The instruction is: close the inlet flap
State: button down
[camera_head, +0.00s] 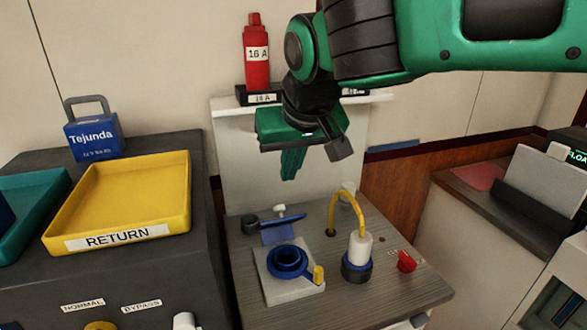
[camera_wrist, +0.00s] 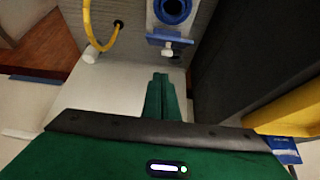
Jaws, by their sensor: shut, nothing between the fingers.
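The inlet is a dark blue ring (camera_head: 288,260) on a pale square plate on the wooden-topped bench. It also shows at the top of the wrist view (camera_wrist: 172,8). The inlet flap (camera_head: 278,234) is a blue plate behind the ring, standing raised from the opening, so it is open. A blue bar and a small white knob are at its upper edge. In the wrist view the flap (camera_wrist: 172,41) is seen nearly edge-on. My gripper (camera_head: 290,176) is green, shut and empty, above and behind the flap, apart from it. Its fingertips also show in the wrist view (camera_wrist: 160,76).
A yellow hose runs to a white cylinder (camera_head: 359,250) right of the inlet, beside a red knob (camera_head: 405,261). A yellow RETURN tray (camera_head: 120,240) sits on the dark cabinet at left. A red 16 A bottle (camera_head: 256,65) stands on the shelf behind my gripper.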

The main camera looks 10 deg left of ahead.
jog(key=x, duration=0.6)
jog(key=shift+w+f, duration=0.1)
jog(key=shift+f, duration=0.15)
jog(key=shift+s+d+f, duration=0.4)
jog(key=shift+s+f, duration=0.3)
jog(key=shift+f, duration=0.1)
jog(key=shift+s+d+f, duration=0.1)
jog(key=shift+s+f, duration=0.1)
jog(key=shift+f, duration=0.1)
jog(key=shift+s+d+f, duration=0.2)
jog(key=shift+s+f, duration=0.05)
jog(key=shift+f, duration=0.05)
